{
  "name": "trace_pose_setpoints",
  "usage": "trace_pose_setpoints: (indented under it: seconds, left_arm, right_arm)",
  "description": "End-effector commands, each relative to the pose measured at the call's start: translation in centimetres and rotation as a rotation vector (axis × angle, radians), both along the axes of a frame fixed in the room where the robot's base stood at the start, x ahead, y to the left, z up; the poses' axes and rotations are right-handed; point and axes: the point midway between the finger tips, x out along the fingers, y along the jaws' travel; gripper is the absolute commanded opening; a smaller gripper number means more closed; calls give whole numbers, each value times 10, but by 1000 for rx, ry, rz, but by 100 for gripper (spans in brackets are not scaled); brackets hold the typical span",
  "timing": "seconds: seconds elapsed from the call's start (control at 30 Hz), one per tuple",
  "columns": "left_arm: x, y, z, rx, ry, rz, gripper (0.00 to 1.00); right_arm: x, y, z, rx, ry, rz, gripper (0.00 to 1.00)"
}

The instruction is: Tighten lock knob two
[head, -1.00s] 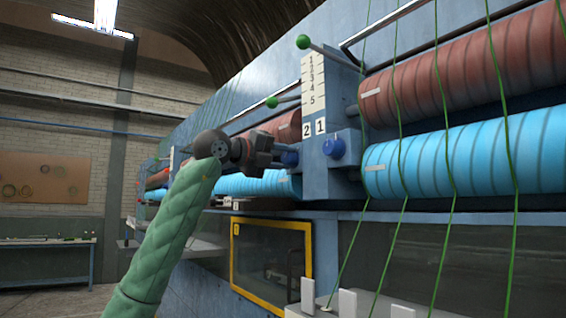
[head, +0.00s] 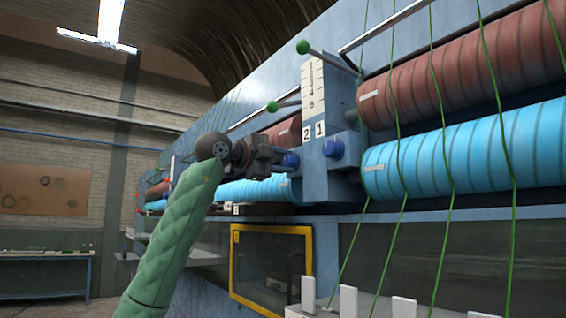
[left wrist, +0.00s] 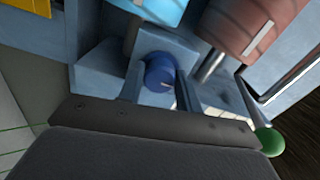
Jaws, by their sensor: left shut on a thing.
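Lock knob two is a blue knob (head: 290,160) on the side of the blue-grey post (head: 322,185), by the plate marked 2 (head: 307,133). My left gripper (head: 284,158) reaches it from the left and is shut on it. In the left wrist view the knob (left wrist: 160,75) sits between the two fingers, with a small light mark on its face. A second blue knob (head: 333,148) is on the other face of the post, by the plate marked 1 (head: 320,128), and nothing touches it. My right gripper is not in view.
Red rollers (head: 480,65) and light-blue rollers (head: 470,150) flank the post. Green cords (head: 445,140) hang in front at the right. Green-tipped levers (head: 303,47) stick out at the post's top. A yellow-framed window (head: 233,262) is below.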

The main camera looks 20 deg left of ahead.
Motion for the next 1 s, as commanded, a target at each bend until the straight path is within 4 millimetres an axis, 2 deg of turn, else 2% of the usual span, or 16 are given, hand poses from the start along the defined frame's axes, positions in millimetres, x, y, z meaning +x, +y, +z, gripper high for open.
trace_pose_setpoints:
  seconds: [0.53, 0.57, 0.63, 0.67, 1.0]
  left_arm:
    - [-1, 1, 4, -23, 9, 1, 11]
    - [-1, 1, 4, -23, 9, 1, 40]
    - [-1, 1, 4, -22, 9, 1, 54]
    - [-1, 1, 3, -22, 9, 1, 56]
    - [-3, 3, 1, -20, 12, 0, 56]
  right_arm:
    - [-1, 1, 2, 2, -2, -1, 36]
    - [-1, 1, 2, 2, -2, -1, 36]
    - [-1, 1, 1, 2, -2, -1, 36]
    - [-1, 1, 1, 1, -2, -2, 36]
    - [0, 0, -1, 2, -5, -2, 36]
